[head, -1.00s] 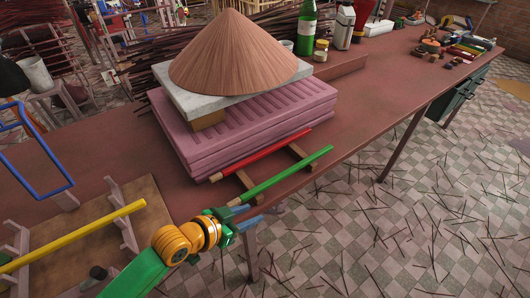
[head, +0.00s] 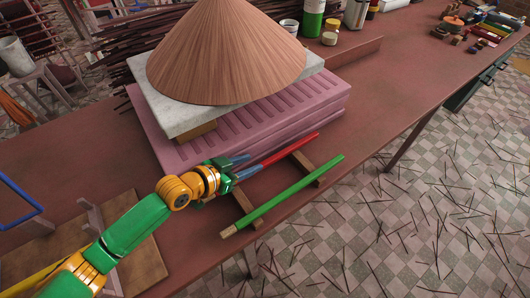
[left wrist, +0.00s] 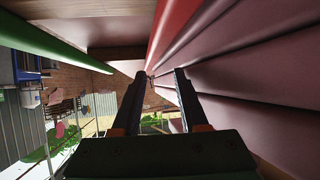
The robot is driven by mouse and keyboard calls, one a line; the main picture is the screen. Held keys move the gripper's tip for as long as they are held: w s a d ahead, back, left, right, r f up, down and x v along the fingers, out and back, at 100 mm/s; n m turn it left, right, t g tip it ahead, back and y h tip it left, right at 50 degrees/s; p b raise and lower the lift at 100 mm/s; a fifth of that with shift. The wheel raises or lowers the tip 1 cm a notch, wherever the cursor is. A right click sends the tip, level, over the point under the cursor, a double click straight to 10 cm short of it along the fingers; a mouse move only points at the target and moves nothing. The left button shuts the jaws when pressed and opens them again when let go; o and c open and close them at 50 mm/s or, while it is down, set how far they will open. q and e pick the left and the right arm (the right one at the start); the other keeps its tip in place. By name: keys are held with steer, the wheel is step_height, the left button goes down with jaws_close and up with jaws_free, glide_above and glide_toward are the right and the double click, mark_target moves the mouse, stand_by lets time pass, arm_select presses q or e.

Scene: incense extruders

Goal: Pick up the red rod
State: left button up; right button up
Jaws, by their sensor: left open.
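The red rod (head: 288,149) lies across wooden supports on the table, beside the pink slab stack. My left gripper (head: 243,167) is at the rod's left end, and its fingers cover that end in the head view. In the left wrist view the gripper (left wrist: 160,80) is open with a gap between its two dark fingers. The red rod (left wrist: 172,28) runs beyond the fingertips there; whether they touch it I cannot tell. The green rod (head: 290,195) lies parallel, nearer the table's front edge, and shows at upper left in the wrist view (left wrist: 50,42). My right gripper is out of view.
The pink slab stack (head: 335,107) stands close behind the red rod, with a grey slab (head: 167,113) and brown cone (head: 225,55) on top. A wooden support (head: 302,163) lies under the rods.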

mark_target(265, 163)
arm_select(q)
steer(key=shift+d+f, duration=0.15)
steer(key=shift+d, duration=0.2)
steer(key=x, duration=0.4)
steer(key=shift+d+f, duration=0.25)
steer(key=shift+f, duration=0.25)
steer(key=shift+s+a+r, duration=0.1)
steer(key=shift+s, duration=0.15)
jaws_close()
steer(key=shift+w, duration=0.1)
